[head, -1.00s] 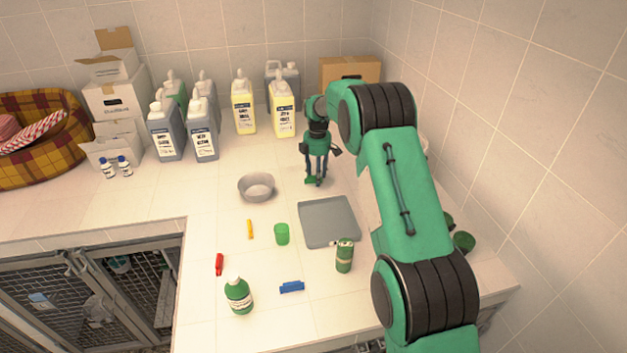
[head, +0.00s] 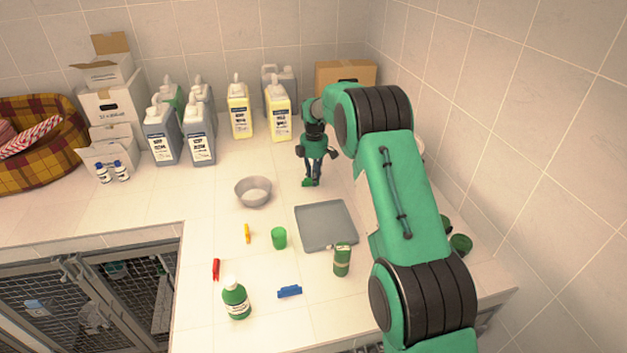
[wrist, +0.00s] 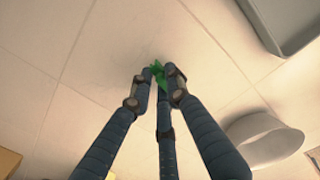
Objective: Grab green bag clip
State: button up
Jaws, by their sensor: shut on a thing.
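The green bag clip (head: 309,183) is between the fingertips of my gripper (head: 313,180), behind the grey tray in the head view. In the wrist view the green clip (wrist: 158,72) shows between the closed dark fingers of my gripper (wrist: 159,80), which partly cover it. My gripper is shut on the clip and points down at the countertop. I cannot tell whether the clip touches the counter.
A metal bowl (head: 253,192) and a grey tray (head: 326,226) stand near my gripper. Yellow (head: 247,233), red (head: 215,269) and blue (head: 289,291) clips lie nearer. A green cup (head: 279,238), green bottle (head: 236,299) and green canister (head: 342,260) stand among them. Large jugs (head: 239,110) line the back.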

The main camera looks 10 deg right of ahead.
notch_tip(320, 180, up, 3)
jog(key=shift+f, duration=0.1)
jog(key=shift+s, duration=0.25)
jog(key=s, duration=0.5)
jog(key=s+r, duration=0.1)
jog(key=s, duration=0.9)
jog(key=shift+s+a+r+p, duration=0.2)
jog(key=shift+s+r+p, duration=0.05)
jog(key=shift+r+p, duration=0.1)
jog(key=shift+a, duration=0.1)
